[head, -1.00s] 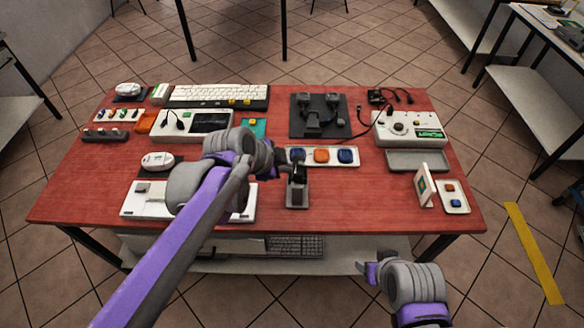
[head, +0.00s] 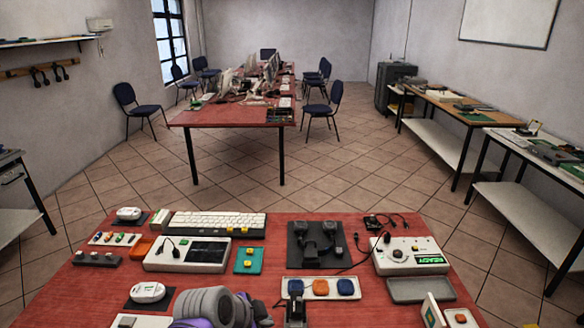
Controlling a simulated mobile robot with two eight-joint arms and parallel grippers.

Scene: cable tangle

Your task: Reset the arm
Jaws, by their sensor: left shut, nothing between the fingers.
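My left arm's grey and purple wrist enters at the bottom edge of the head view, over the near part of the red table (head: 190,275). My left gripper (head: 270,312) is dark, shut and empty. It is just in front and to the left of a white strip with orange and blue buttons (head: 320,288). A dark upright stand (head: 296,305) is just to its right. My right gripper is out of the picture.
The table holds a keyboard (head: 218,223), a white device with a screen (head: 188,254), a teal block (head: 249,260), a black fixture (head: 317,245) and a white console reading READY (head: 410,256). A loose cable lies beside the console.

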